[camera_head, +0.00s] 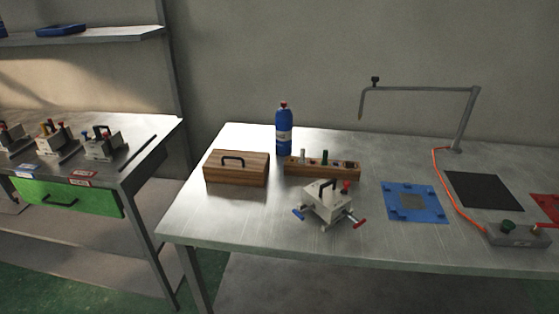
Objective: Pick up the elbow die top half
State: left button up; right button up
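A grey metal die (323,207) sits on the main table, a little left of the table's middle. It has a black handle on top, a red knob, and blue and red side handles. Its upper part seems to be seated on its lower part; the seam is too small to make out. Several similar grey dies (102,147) with coloured knobs stand on the left bench. I cannot read a label telling which die is the elbow one. Neither of my grippers is in view.
The main table (240,233) also holds a wooden box (237,169), a wooden rack (339,171), a blue bottle (284,134), a blue mat (415,203), a black pad (483,190), and a bent-arm stand (465,118) with an orange cable. The table's front left is clear.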

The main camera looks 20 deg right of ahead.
aim_at(327, 199)
jog(key=i+l+z, duration=0.1)
jog(key=z, duration=0.25)
jog(key=i+l+z, duration=0.1)
jog(key=z, duration=0.25)
jog(key=i+l+z, duration=0.1)
jog(key=z, duration=0.25)
